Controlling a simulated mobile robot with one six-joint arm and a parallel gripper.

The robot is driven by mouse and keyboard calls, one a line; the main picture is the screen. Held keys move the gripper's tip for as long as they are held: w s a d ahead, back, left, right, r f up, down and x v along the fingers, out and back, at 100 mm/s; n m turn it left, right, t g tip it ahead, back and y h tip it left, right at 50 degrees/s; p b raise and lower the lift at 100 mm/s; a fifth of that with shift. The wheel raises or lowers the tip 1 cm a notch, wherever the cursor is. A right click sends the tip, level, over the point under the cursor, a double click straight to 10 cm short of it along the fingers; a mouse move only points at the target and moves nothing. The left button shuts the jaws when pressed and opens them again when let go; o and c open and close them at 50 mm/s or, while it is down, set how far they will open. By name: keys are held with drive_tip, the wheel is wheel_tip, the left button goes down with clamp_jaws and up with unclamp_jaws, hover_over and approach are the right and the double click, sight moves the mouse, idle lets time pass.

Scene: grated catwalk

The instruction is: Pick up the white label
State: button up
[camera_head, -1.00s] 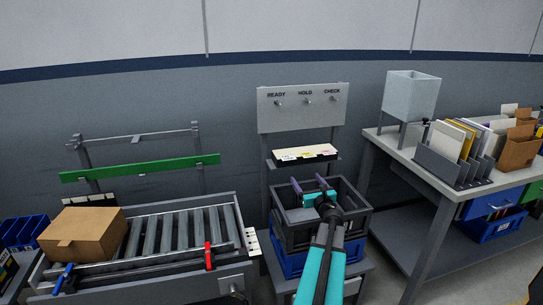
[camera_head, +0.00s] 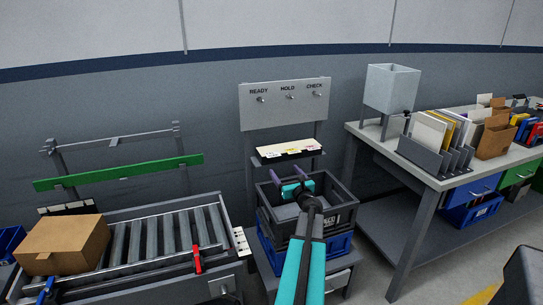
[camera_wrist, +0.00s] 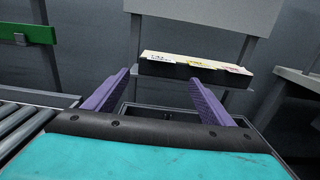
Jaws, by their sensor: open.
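A small white label (camera_wrist: 162,57) sits at the left of a row of labels on the front edge of a cream-topped block (camera_wrist: 180,58). A yellow label (camera_wrist: 198,63) and a reddish label (camera_wrist: 235,69) are to its right. In the head view the block (camera_head: 286,145) rests on a small shelf under the sign board; the white label is too small to make out surely there. My gripper (camera_head: 291,178) is open with nothing between its purple fingers. It is above the dark crate, in front of and below the labels. In the wrist view the fingers (camera_wrist: 160,78) point towards the block, apart from it.
A dark crate (camera_head: 335,215) stands on a blue one under my gripper. Behind is a board (camera_head: 285,105) marked READY, HOLD, CHECK. A roller conveyor (camera_head: 150,235) with a cardboard box (camera_head: 62,245) is at left. A bench (camera_head: 400,165) with file holders is at right.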

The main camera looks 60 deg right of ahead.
drive_tip(key=p, duration=0.1)
approach(273, 155)
drive_tip(key=shift+w+d+f, duration=0.2)
drive_tip(key=shift+w+d, duration=0.1)
drive_tip(key=shift+w, duration=0.25)
drive_tip(key=shift+d, duration=0.1)
drive_tip(key=shift+p+x, duration=0.9)
drive_tip(key=shift+x, duration=1.7)
drive_tip(key=shift+r, duration=0.1)
drive_tip(key=c, duration=1.1)
